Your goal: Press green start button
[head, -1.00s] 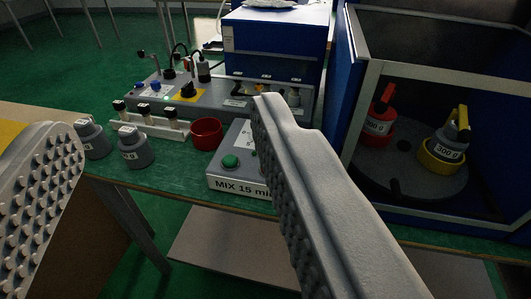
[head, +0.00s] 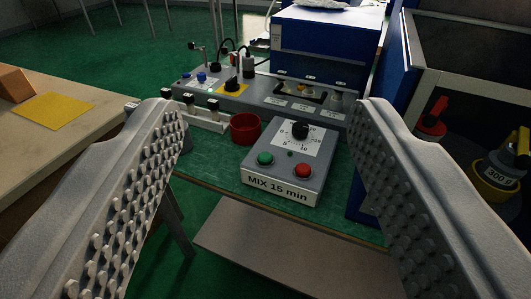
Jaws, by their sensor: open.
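The green start button (head: 265,159) sits at the front left of a grey control box (head: 254,178) labelled "MIX 15 min". A red button (head: 303,171) is at its right, and a black dial (head: 300,131) is behind them. My gripper (head: 265,106) is open, with one studded finger on each side of the picture. The box shows between the fingers, beyond them, and nothing is held. The green button is in full view and no finger appears to touch it.
A red cup (head: 244,128) stands just left of the box. A grey panel (head: 262,96) with switches and cables is behind it. A blue cabinet (head: 394,75) with a red-handled item (head: 432,122) is at right. A yellow sheet (head: 53,109) lies on the left table.

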